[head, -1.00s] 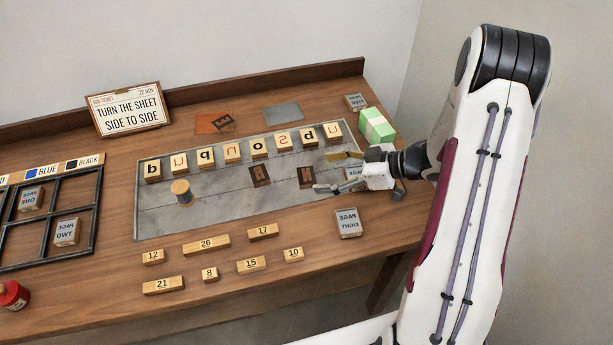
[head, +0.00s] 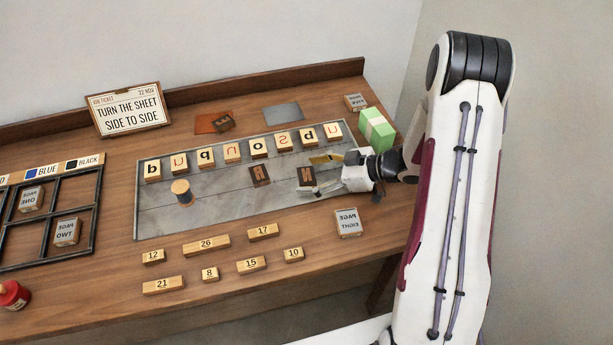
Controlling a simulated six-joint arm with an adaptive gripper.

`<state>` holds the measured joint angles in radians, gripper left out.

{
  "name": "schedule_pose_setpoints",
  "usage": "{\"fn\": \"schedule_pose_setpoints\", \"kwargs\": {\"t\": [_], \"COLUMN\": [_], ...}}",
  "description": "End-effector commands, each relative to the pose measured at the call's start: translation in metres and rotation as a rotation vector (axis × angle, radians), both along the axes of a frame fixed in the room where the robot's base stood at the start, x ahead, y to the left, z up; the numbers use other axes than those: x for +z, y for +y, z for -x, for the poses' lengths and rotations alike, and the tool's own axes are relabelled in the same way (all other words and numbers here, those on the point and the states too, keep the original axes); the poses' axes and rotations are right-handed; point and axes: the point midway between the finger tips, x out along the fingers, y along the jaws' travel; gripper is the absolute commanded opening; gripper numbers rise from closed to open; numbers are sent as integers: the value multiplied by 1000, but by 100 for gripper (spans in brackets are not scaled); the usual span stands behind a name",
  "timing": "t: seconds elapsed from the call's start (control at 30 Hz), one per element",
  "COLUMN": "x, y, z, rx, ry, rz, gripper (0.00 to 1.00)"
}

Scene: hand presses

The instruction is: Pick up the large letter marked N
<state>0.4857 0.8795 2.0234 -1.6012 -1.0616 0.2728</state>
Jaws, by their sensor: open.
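A dark brown letter block (head: 306,173) lies on the grey slab, right of its middle; its face looks like an N, perhaps mirrored. My gripper (head: 311,176) comes in from the right with its fingers open. In the picture one finger is above this block and the other below it, so the block shows between the fingertips. I cannot tell how high the fingers are or whether they touch it. A second dark letter block (head: 260,176) lies to the left on the slab, and a third dark block (head: 224,122) lies on an orange-brown sheet behind; their letters are hard to read.
The grey slab (head: 225,207) also bears a row of light letter tiles (head: 232,152) and a wooden peg (head: 182,191). Numbered blocks (head: 207,244) lie in front. A "page eight" block (head: 348,223) and a green-and-white block (head: 376,130) are near my gripper.

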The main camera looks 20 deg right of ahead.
Motion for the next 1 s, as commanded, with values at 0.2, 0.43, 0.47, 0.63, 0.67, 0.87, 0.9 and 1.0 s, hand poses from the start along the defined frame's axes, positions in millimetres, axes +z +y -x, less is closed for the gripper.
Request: {"fn": "schedule_pose_setpoints", "kwargs": {"t": [0.2, 0.43, 0.47, 0.63, 0.67, 0.87, 0.9, 1.0], "x": [-4, -4, -4, -4, -4, -4, -4, -4], "y": [6, 6, 6, 6, 6, 6, 6, 6], "z": [-4, -4, -4, -4, -4, -4, -4, -4], "rx": [-1, -1, -1, -1, -1, -1, -1, -1], "ry": [0, 0, 0, 0, 0, 0, 0, 0], "rz": [0, 0, 0, 0, 0, 0, 0, 0], "gripper": [69, 69, 69, 69, 64, 30, 30, 30]}}
